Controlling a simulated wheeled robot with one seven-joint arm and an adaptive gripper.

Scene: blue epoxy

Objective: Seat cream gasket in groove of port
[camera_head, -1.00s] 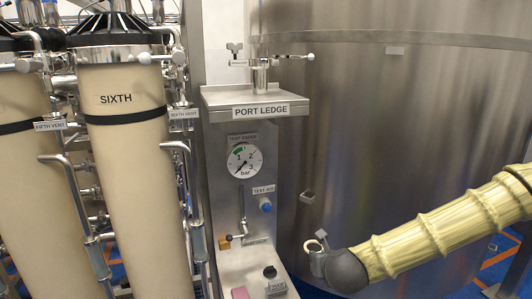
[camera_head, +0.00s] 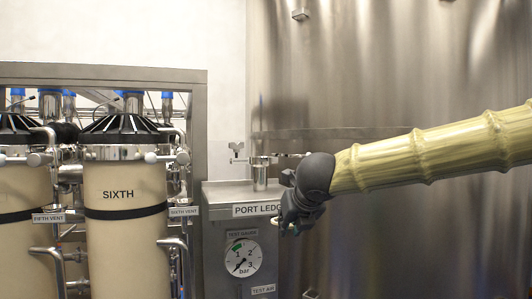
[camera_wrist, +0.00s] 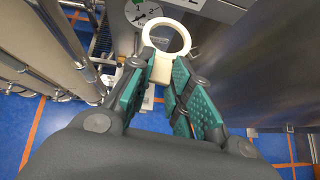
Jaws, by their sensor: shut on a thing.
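My gripper (camera_head: 287,226) hangs just in front of the right end of the port ledge, pointing down. In the wrist view my gripper (camera_wrist: 164,72) has its green-padded fingers closed on the tab of the cream gasket (camera_wrist: 161,67). The gasket is a flat ring held out beyond the fingertips. In the head view only a small pale edge of the gasket (camera_head: 276,223) shows beside the fingers. The port (camera_head: 260,178) is a short upright metal pipe with a flange on the ledge, left of and behind my gripper. Its groove cannot be made out.
The port ledge (camera_head: 220,195) carries a clamp with a wing nut (camera_head: 237,151) at left; its right arm is partly behind my wrist. A pressure gauge (camera_head: 242,259) sits below. Cream filter housings (camera_head: 125,235) stand left, a large steel tank (camera_head: 400,240) right.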

